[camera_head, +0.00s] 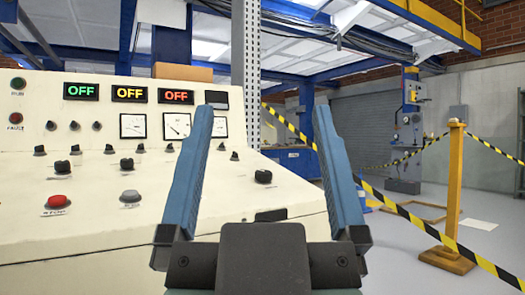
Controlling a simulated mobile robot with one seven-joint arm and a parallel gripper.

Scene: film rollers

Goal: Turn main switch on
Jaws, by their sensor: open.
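A cream control panel (110,215) fills the left half of the view. It has several black rotary knobs: one at the right end (263,176), one near the middle (127,163) and one at the left (62,167). The labels are too small to read, so I cannot tell which control is the main switch. Three displays, green (81,91), yellow (129,94) and red (175,96), all read OFF. My gripper (262,110) is open and empty, its two blue fingers raised in front of the panel's right end. The left finger hides part of the panel.
A red button (57,201) and a grey button (130,197) sit low on the panel. A perforated metal post (246,50) rises behind it. To the right, a yellow post (455,190) holds striped tape over open grey floor. A blue machine (410,120) stands farther back.

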